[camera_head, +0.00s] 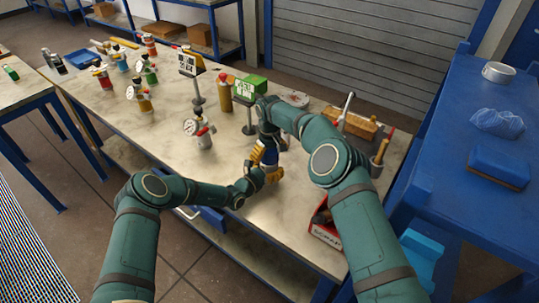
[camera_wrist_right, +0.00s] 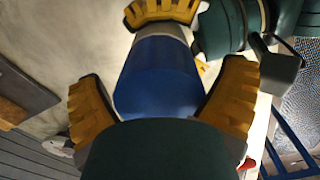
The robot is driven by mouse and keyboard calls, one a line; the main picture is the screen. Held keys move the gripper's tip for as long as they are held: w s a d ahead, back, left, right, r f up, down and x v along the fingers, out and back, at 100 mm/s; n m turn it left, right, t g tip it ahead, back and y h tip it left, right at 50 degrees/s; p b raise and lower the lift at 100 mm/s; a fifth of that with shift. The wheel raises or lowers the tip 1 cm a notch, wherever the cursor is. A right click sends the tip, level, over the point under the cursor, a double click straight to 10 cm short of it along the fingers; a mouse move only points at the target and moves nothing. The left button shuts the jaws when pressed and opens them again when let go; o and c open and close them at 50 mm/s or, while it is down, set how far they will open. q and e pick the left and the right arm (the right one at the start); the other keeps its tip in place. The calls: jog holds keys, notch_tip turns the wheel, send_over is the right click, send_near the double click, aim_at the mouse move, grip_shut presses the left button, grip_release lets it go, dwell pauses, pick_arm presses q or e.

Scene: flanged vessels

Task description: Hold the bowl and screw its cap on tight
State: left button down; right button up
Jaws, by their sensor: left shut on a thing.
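A blue cylindrical piece (camera_wrist_right: 158,78) with a pale band at its far end fills the middle of the right wrist view. It also shows in the head view (camera_head: 268,156), near the table's front edge. I cannot tell where cap and bowl meet. My left gripper (camera_head: 262,174) is shut on the bowl at the pale end, low over the table; its yellow fingers partly hide it. My right gripper (camera_wrist_right: 162,95) is above, with its yellow fingers spread on both sides of the blue piece. Gaps show between those fingertips and the blue surface.
Gauge assemblies (camera_head: 200,131) and sign stands (camera_head: 192,75) stand on the pale table (camera_head: 165,150). A wooden block (camera_head: 357,124) and a tool cup (camera_head: 377,166) are at right. A red scrap bin (camera_head: 325,233) is beside my right arm.

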jog(key=shift+r, duration=2.3)
jog(key=n, duration=0.2)
jog(key=r+n, duration=0.1)
jog(key=n, duration=0.1)
jog(key=shift+r, duration=0.3)
jog(key=r+n, duration=0.1)
jog(key=n, duration=0.3)
jog(key=shift+r, duration=0.4)
jog(key=shift+f, duration=0.1)
jog(key=shift+f, duration=3.95)
